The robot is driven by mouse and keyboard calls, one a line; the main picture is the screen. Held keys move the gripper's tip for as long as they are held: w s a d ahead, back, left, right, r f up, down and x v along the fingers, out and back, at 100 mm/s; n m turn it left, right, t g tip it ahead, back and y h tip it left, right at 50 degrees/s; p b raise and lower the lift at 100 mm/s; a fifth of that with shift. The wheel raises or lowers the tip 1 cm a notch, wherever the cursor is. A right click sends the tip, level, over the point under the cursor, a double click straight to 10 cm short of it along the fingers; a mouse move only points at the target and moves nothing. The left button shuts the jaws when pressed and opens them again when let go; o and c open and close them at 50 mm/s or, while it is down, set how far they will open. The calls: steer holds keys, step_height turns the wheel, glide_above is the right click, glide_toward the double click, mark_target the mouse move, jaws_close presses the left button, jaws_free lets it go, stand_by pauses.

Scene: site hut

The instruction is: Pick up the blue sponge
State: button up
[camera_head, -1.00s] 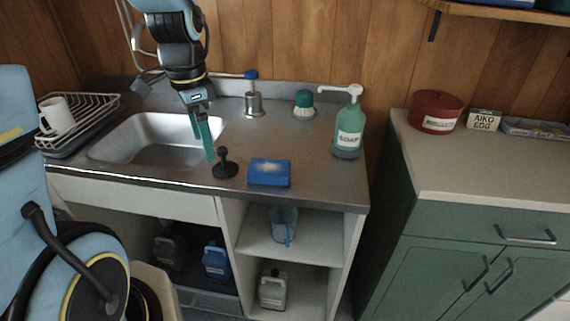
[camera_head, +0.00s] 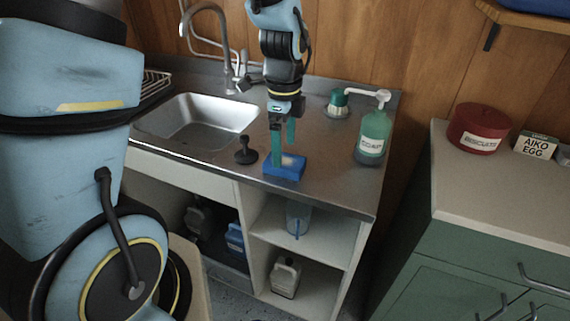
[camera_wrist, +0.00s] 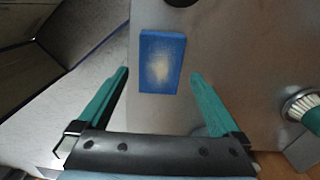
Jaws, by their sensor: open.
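The blue sponge (camera_head: 286,168) lies flat on the metal counter, near its front edge, with a pale worn patch on its top. In the wrist view the sponge (camera_wrist: 161,62) sits ahead of the fingertips, roughly midway between them. My gripper (camera_head: 283,148) has green fingers and points down over the sponge. From the head view I cannot tell how far the fingertips are above the sponge.
A black plunger-like stopper (camera_head: 246,151) stands just left of the sponge. A green soap bottle (camera_head: 373,135) stands to the right, and a green-topped brush (camera_head: 338,103) behind. The sink (camera_head: 207,122) opens at left. A counter (camera_head: 470,185) with a red biscuit tin (camera_head: 478,128) is at far right.

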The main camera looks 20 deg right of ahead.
mark_target(285, 160)
steer(key=shift+f+p, duration=0.9)
steer(key=shift+f, duration=1.6)
steer(key=shift+c, duration=0.4)
steer(key=c, duration=1.2)
steer(key=shift+o, duration=0.2)
steer(key=shift+d+r, duration=0.1)
